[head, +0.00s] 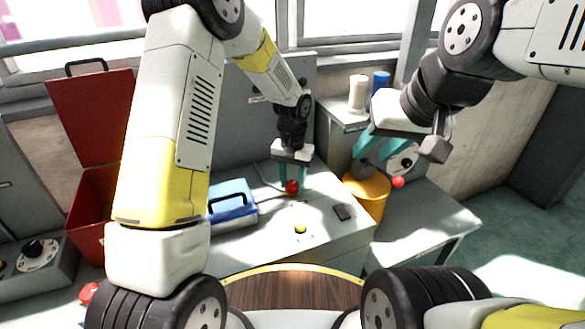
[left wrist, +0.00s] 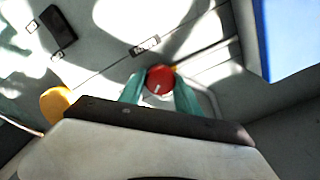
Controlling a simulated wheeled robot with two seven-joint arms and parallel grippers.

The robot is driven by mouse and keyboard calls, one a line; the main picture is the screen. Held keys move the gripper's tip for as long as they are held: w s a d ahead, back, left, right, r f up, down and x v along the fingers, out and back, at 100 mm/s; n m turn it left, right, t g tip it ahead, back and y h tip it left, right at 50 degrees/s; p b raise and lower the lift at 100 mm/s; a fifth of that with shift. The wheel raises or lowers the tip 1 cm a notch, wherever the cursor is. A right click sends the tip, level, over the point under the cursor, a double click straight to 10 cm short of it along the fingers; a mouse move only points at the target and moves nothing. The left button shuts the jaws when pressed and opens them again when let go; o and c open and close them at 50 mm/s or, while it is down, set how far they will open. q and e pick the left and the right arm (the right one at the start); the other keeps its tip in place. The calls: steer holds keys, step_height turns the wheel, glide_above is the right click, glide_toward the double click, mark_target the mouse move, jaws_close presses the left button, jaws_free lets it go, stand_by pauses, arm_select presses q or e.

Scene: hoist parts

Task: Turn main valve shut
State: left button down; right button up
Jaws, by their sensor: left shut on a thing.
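A round red valve knob (head: 292,187) stands on the grey bench top. My left gripper (head: 292,184) points down at it, with one teal finger on each side. In the left wrist view the red knob (left wrist: 160,79) sits between the fingertips of the left gripper (left wrist: 160,88), which is shut on it. A short white mark shows on the knob's face. A small label (left wrist: 145,46) lies on the bench beside it, too small to read surely. My right gripper (head: 380,150) hangs above the yellow bucket, fingers apart, with nothing clearly between them.
A blue-lidded box (head: 231,197) stands left of the knob. A yellow button (head: 300,229) and a dark flat piece (head: 342,213) lie nearer. A yellow bucket (head: 369,196) stands to the right. An open red chest (head: 90,215) is at the left.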

mark_target(293, 184)
arm_select(q)
steer(key=m, duration=0.3)
steer(key=shift+m, duration=0.4)
steer(key=shift+w+m, duration=0.1)
steer(key=shift+m, duration=1.8)
steer(key=c, duration=0.9)
jaws_free()
steer(key=shift+o, duration=0.2)
step_height(293, 184, up, 8)
steer(key=shift+f, duration=0.1)
